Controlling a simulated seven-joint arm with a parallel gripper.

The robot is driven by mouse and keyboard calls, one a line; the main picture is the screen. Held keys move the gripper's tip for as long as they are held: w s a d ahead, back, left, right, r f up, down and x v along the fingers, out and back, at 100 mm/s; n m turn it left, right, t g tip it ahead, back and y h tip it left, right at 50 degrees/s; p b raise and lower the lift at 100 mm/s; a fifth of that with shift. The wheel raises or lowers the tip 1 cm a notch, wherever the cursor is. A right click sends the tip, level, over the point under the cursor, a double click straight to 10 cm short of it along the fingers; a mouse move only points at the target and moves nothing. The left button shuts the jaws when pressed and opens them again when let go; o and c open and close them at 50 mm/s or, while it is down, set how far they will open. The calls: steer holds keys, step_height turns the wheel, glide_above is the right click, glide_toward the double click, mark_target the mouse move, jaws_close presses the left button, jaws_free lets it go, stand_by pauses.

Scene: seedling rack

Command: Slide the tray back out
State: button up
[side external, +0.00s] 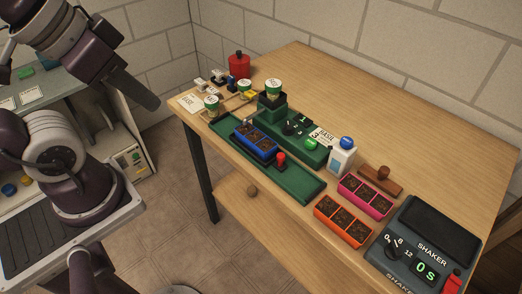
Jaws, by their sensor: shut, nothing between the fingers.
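A blue tray (255,142) with dark soil in its cells sits on the long green base (305,188) of a device on the wooden table. A red knob (281,158) stands at the tray's right end; I cannot tell whether they touch. The device's raised green body (296,137) with a dial and a green button is just behind the tray. My gripper (150,102) is shut and empty, off the table's left end, well apart from the tray.
An orange tray (342,221), a pink tray (365,195), a white bottle (342,158) with a blue cap and a shaker (425,245) stand to the right. Labelled cups (273,89) and a red canister (239,65) are at the left. The table's back is clear.

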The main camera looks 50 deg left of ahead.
steer(key=o, duration=0.3)
steer(key=shift+w, duration=0.3)
steer(key=shift+o, duration=1)
steer(key=w+m+g, duration=0.1)
steer(key=w+m, duration=0.1)
steer(key=w, duration=0.4)
steer(key=shift+w+d+g, duration=0.15)
steer(key=shift+d+g, duration=0.15)
steer(key=shift+d, duration=0.1)
steer(key=m+g, duration=0.4)
steer(key=m, duration=0.3)
glide_above(282, 155)
step_height(282, 155, down, 15)
step_height(282, 155, down, 9)
steer(key=shift+a+f, duration=0.1)
steer(key=shift+f, duration=0.05)
steer(key=shift+c, duration=0.2)
jaws_close()
